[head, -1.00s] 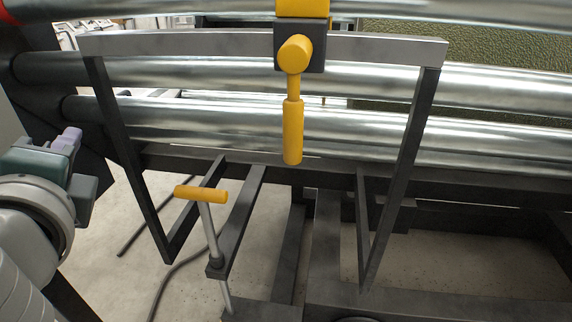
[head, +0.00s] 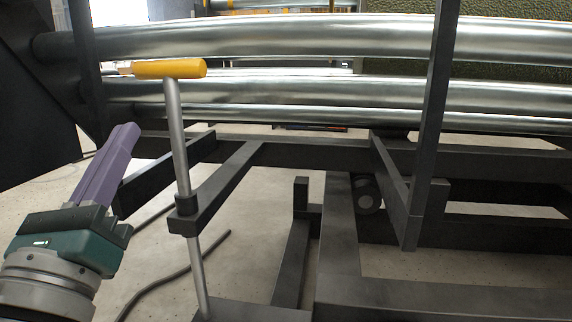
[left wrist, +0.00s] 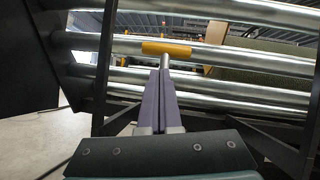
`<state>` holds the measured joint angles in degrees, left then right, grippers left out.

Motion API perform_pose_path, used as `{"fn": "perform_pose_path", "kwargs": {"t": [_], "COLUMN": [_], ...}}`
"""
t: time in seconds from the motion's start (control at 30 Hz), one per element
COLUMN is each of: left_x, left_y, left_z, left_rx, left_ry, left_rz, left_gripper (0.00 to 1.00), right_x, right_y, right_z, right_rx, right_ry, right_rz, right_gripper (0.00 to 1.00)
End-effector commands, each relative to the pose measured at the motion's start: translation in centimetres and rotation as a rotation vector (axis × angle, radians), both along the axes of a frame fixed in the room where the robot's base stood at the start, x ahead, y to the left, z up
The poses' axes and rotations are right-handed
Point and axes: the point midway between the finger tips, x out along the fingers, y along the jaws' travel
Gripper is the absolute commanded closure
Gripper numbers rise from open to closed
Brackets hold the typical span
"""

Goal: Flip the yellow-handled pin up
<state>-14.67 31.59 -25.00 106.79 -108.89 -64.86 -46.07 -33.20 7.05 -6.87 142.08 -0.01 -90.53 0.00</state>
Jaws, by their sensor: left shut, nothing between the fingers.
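The pin has a yellow T-handle (head: 168,69) on a grey metal rod (head: 178,140) that stands nearly upright through a dark collar on a frame arm. The handle sits in front of the shiny rollers. My left gripper (head: 132,133) is to the left of the rod and below the handle, apart from it in the head view. Its purple fingers are shut with nothing between them. In the left wrist view the yellow handle (left wrist: 166,48) shows just beyond the tips of the shut fingers (left wrist: 160,72), which hide most of the rod. My right gripper is not in view.
Long metal rollers (head: 290,90) run across behind the pin. A dark upright bar (head: 432,120) stands at the right, and dark frame beams (head: 340,240) lie low. Pale floor shows beneath. A dark cable (head: 170,280) lies on it.

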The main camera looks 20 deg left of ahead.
Motion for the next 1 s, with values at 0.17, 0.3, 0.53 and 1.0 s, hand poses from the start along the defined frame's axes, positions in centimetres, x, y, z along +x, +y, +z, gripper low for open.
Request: {"fn": "perform_pose_path", "kwargs": {"t": [0.17,0.3,0.53,1.0], "left_x": [0.3,0.4,0.4,2.4], "left_y": [-1.4,-2.0,-2.2,-1.7], "left_z": [-5.1,-6.2,-6.3,-4.8], "left_rx": [0.141,0.199,0.223,0.219], "left_ry": [-0.005,-0.007,-0.008,-0.014], "left_rz": [-0.021,-0.028,-0.031,-0.029], "left_gripper": [1.00,1.00,1.00,1.00], "right_x": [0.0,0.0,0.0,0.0], "right_y": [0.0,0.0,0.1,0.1], "right_z": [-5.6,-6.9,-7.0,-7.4], "right_rx": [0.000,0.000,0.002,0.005], "right_ry": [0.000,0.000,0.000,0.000], "right_rz": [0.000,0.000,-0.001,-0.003], "right_gripper": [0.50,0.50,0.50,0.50]}}
